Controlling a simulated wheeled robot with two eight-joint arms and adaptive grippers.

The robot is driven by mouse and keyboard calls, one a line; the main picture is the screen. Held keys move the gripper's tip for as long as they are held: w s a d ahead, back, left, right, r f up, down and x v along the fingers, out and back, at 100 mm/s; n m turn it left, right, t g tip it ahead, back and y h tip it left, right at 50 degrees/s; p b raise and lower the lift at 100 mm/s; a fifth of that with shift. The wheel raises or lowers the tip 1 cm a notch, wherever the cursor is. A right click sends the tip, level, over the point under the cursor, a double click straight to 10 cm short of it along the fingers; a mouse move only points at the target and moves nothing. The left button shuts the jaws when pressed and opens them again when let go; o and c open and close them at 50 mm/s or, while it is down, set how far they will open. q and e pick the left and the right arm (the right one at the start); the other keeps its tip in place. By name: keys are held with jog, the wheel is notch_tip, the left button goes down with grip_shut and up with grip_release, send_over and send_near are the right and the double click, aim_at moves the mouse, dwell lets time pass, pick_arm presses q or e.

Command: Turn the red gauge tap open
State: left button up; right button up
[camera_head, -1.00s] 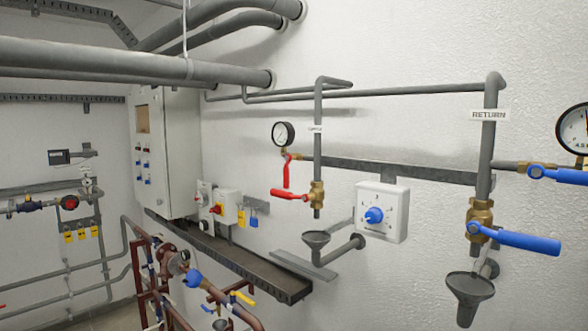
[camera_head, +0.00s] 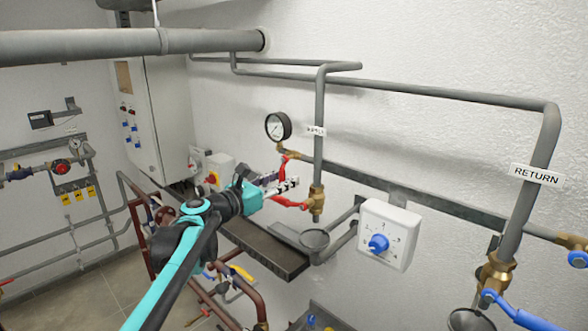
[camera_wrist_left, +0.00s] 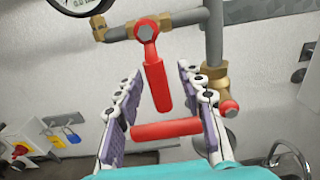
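The red gauge tap (camera_wrist_left: 155,75) hangs below the gauge in the left wrist view, its lever pointing down. In the head view the tap (camera_head: 284,163) is partly hidden behind my left gripper (camera_head: 287,184). In the left wrist view my left gripper (camera_wrist_left: 153,105) is open, with the tap's lever between its two fingers and a gap on each side. A second red lever (camera_wrist_left: 165,128) lies crosswise below it, on the brass valve (camera_head: 316,203). The round gauge (camera_head: 278,126) is above the tap. My right gripper is not in view.
A grey vertical pipe (camera_head: 319,110) stands just right of the tap. A white box with a blue knob (camera_head: 388,235) is on the wall to the right. A grey funnel (camera_head: 315,239) is below the brass valve.

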pick_arm(q)
jog(key=p+x, duration=0.1)
jog(key=x, duration=0.3)
jog(key=shift+w, duration=0.15)
jog(key=shift+a, duration=0.1)
grip_shut()
